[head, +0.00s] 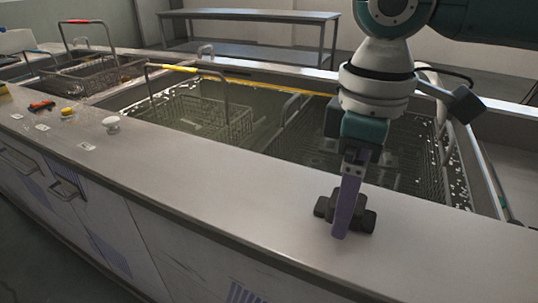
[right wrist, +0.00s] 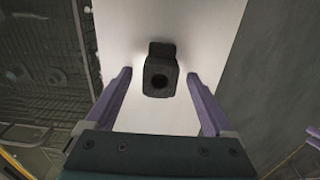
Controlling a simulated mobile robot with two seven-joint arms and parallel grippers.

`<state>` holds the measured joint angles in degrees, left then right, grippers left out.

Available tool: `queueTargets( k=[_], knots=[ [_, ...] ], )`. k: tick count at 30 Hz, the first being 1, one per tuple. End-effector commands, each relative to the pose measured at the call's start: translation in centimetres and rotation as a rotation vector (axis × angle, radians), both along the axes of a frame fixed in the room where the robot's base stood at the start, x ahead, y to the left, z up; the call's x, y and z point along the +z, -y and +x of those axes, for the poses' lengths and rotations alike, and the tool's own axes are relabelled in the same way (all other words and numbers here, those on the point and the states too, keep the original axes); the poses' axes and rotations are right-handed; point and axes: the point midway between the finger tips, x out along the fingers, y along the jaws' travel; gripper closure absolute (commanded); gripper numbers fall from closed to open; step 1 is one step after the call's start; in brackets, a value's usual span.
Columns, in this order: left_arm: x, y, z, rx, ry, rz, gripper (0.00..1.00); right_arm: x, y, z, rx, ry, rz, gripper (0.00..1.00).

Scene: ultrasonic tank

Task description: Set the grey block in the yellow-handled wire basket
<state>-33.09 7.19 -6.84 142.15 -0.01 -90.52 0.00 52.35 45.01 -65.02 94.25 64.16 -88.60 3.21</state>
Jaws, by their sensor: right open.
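The grey block (head: 325,207), a dark grey piece with stubby ends, lies on the pale counter in the head view. In the right wrist view the block (right wrist: 160,72) shows a round dark hole and sits ahead of the fingertips, between their lines. My right gripper (head: 342,232) is over the block, its purple finger hiding the block's middle in the head view. In the right wrist view its two fingers (right wrist: 163,82) are apart with nothing held. The yellow-handled wire basket (head: 250,118) sits in the tank left of my right arm.
A red-handled wire basket (head: 95,72) sits further left. A white knob (head: 111,124), yellow knob (head: 67,112) and red item (head: 42,105) are on the counter's left part. The tank's right section holds another wire rack (head: 405,150). The counter between block and white knob is clear.

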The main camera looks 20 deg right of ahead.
Motion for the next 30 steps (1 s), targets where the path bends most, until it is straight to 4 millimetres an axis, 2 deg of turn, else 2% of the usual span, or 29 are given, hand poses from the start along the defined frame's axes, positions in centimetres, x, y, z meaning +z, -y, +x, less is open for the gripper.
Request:
queueTargets(
  k=[5,27,30],
  knots=[
    [0.02,0.02,-0.03,0.000,-0.001,-0.001,0.50,0.05,-0.02,-0.01,0.000,0.000,0.000,0.15],
    [-0.02,0.27,-0.12,0.006,-0.004,-0.010,0.50,0.08,-0.03,0.00,0.000,0.001,0.001,0.98],
    [-0.03,0.26,-0.12,0.006,-0.004,-0.010,0.50,0.08,-0.03,0.00,0.000,0.001,0.001,1.00]
  ],
)
